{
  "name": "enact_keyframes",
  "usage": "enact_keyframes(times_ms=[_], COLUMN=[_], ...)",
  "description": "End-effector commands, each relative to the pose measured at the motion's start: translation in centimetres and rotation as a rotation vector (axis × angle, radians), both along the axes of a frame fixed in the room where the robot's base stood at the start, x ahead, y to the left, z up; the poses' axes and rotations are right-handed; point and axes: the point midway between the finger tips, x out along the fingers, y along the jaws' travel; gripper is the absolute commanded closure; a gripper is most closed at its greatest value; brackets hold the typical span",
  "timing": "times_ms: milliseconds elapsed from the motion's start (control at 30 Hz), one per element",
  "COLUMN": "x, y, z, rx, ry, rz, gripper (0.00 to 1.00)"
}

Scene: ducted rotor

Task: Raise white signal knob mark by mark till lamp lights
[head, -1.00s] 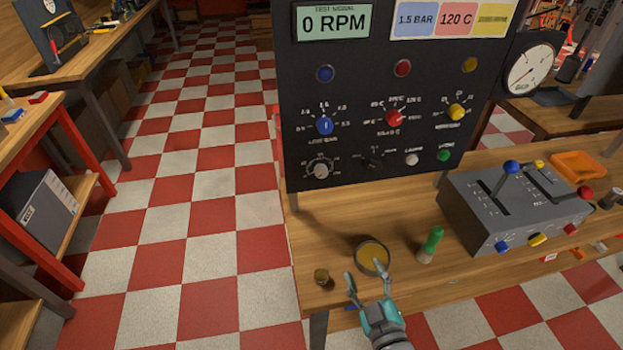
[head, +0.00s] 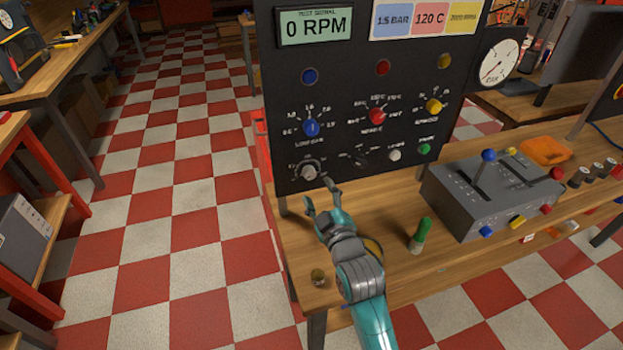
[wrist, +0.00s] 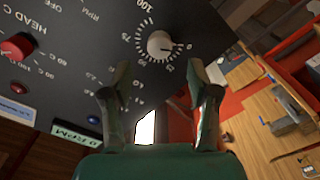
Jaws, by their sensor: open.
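The white signal knob (head: 309,171) sits at the lower left of the black panel, inside a ring of white marks. In the wrist view the knob (wrist: 160,43) shows beyond the space between my fingertips, with its marked scale around it. My gripper (head: 318,195) is open and empty, just below and in front of the knob, apart from it. The wrist view shows both spread fingers of my gripper (wrist: 158,75). The display (head: 316,26) reads 0 RPM. Blue (head: 310,76), red (head: 383,67) and yellow (head: 445,61) lamps look unlit.
Blue (head: 311,128), red (head: 377,116) and yellow (head: 434,106) knobs sit above the white knob. A green-capped cylinder (head: 420,235) and a small brass piece (head: 318,277) stand on the bench (head: 405,272). A grey lever box (head: 470,205) is to the right.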

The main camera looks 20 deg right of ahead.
Motion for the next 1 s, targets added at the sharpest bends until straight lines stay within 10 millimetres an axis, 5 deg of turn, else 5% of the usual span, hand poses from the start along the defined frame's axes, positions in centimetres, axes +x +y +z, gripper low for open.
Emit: enact_keyframes(times_ms=[333, 767, 867, 1000], x=[4.9, 5.8, 5.8, 5.8], y=[0.0, 0.0, 0.0, 0.0], z=[0.0, 0.0, 0.0, 0.0], rx=[0.000, 0.001, 0.000, 0.001], ry=[-0.001, 0.000, 0.000, 0.000], rz=[0.001, 0.000, 0.000, 0.000], gripper=[0.40, 0.40, 0.58, 0.93])
